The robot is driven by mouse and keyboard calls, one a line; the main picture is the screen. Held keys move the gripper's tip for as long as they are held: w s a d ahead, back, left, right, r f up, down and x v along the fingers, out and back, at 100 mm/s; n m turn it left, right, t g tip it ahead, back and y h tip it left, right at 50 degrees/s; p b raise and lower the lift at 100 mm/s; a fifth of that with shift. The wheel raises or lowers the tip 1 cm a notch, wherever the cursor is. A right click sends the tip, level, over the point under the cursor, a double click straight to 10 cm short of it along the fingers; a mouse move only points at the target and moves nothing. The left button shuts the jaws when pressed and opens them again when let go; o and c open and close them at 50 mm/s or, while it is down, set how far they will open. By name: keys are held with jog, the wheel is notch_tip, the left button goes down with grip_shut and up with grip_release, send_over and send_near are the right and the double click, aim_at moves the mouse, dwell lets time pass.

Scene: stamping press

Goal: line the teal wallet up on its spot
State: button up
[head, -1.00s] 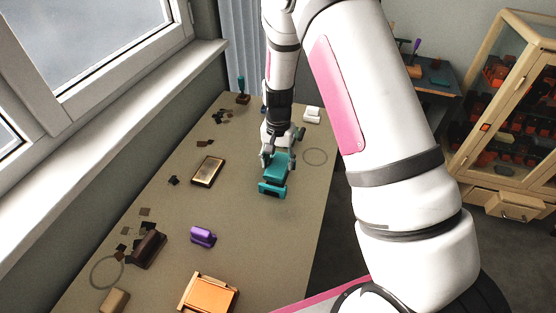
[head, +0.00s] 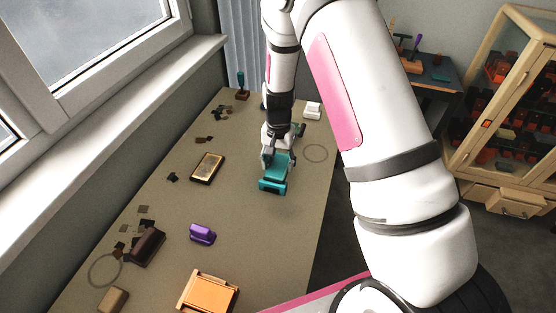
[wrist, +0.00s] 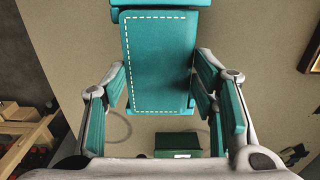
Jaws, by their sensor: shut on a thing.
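The teal wallet (head: 272,186) is held at the far half of the long table, left of a thin ring outline (head: 315,153). In the wrist view the wallet (wrist: 158,62) is a flat teal panel with white dashed stitching, seen close up between the fingers. My gripper (head: 270,160) is shut on it, with a finger at each side. The gripper also shows in the wrist view (wrist: 160,95). The wallet seems a little above the table, but its underside is hidden. I cannot tell which mark is its spot.
A framed gold plate (head: 206,167) lies left of the wallet. A purple object (head: 202,233), a dark brown block (head: 147,246) and an orange box (head: 207,292) are nearer. A white item (head: 312,110) stands beyond the ring. A window wall bounds the left; a glass cabinet (head: 455,160) stands right.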

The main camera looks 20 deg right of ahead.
jog(key=shift+f, duration=0.1)
jog(key=o, duration=1)
jog(key=shift+c, duration=0.6)
jog(key=shift+r+p, duration=1.05)
jog(key=shift+r, duration=2.5)
